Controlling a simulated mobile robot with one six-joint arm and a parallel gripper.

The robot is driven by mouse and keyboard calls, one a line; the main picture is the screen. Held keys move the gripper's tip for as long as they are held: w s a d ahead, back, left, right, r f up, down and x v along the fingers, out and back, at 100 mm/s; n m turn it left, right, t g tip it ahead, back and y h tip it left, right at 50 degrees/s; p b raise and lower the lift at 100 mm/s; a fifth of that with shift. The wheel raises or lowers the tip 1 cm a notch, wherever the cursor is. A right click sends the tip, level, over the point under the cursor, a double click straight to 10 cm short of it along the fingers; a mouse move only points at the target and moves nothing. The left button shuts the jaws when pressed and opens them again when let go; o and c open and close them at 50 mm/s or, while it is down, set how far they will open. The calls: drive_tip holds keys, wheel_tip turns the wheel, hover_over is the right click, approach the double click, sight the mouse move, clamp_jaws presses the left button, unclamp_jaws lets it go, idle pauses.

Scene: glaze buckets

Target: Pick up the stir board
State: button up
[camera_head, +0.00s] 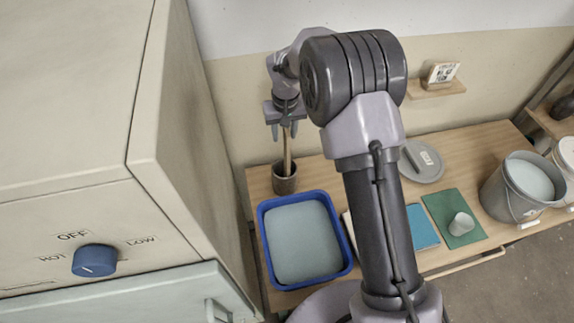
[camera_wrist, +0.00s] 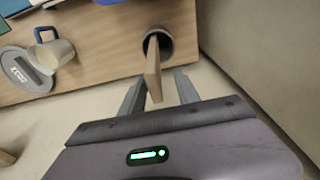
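The stir board (camera_head: 287,152) is a narrow wooden strip standing in a dark round pot (camera_head: 285,184) at the table's back left. In the wrist view the board (camera_wrist: 153,70) rises out of the pot (camera_wrist: 163,46) toward my gripper. My gripper (camera_head: 284,131) is above the pot. In the wrist view its fingers (camera_wrist: 159,77) are apart, one on each side of the board, with a visible gap on both sides. The board's lower end is hidden in the pot.
A blue tray (camera_head: 345,255) of pale glaze is in front of the pot. A grey lid (camera_head: 421,163), green mat (camera_head: 441,206) with white cup (camera_head: 461,224), and grey bucket (camera_head: 497,200) are to the right. A beige cabinet (camera_head: 185,130) stands close on the left.

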drive_tip(key=b, duration=0.2)
hover_over(287, 163)
drive_tip(key=w, duration=0.3)
drive_tip(key=f, duration=0.5)
drive_tip(key=shift+s+f, duration=0.15)
drive_tip(key=shift+s, duration=0.05)
drive_tip(key=shift+w+f, duration=0.1)
drive_tip(key=shift+f, duration=0.05)
drive_tip(key=shift+c, duration=0.9)
clamp_jaws()
